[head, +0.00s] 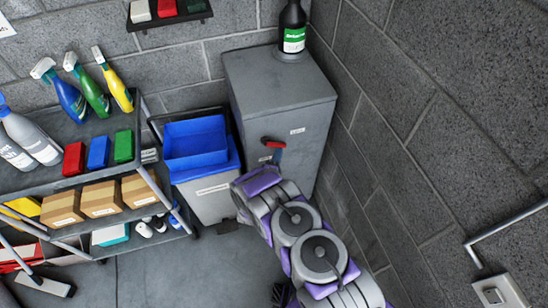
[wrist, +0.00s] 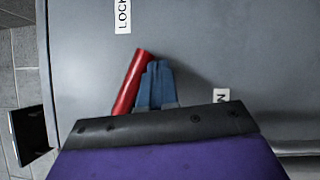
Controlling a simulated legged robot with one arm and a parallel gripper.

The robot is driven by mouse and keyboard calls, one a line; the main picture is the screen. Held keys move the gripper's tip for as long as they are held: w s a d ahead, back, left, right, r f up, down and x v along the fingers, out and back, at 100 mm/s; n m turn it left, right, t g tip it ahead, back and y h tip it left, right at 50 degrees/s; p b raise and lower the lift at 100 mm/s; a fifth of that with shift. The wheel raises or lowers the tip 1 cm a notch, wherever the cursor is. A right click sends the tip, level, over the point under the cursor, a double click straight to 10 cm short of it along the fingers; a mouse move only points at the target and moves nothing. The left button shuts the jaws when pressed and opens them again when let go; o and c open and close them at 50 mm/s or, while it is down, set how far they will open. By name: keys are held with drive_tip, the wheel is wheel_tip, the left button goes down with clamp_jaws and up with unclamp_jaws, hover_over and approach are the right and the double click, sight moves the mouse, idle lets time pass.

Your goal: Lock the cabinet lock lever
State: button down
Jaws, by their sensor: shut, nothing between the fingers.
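The grey cabinet (head: 280,90) stands in the corner, with its red lock lever (head: 272,142) on the front face. In the wrist view the red lever (wrist: 130,82) is tilted, its upper end leaning right. My gripper (wrist: 157,68) has its blue fingers shut and empty, right beside the lever on its right side. I cannot tell whether they touch it. In the head view my gripper (head: 277,155) is just below the lever. A label reading "LOCK" (wrist: 123,15) is above the lever; the label (wrist: 222,97) at lower right is partly hidden by my wrist.
A blue bin (head: 195,140) on a grey container stands left of the cabinet. A cart (head: 70,178) with spray bottles and boxes is farther left. A black bottle (head: 292,25) stands on the cabinet. A block wall (head: 420,110) closes the right side.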

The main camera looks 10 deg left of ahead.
drive_tip(key=shift+w+d+r+n+t+y+b, duration=0.25)
drive_tip(key=shift+r+n+t+b, duration=0.2)
drive_tip(key=shift+n, duration=0.25)
drive_tip(key=shift+w+d+r+n+t+y+b, duration=0.1)
drive_tip(key=shift+w+d+r+n+t+b, duration=0.1)
drive_tip(key=shift+d+r+n+t, duration=0.3)
drive_tip(key=shift+a+r+n, duration=0.1)
drive_tip(key=shift+a+n, duration=0.05)
drive_tip(key=shift+n, duration=0.15)
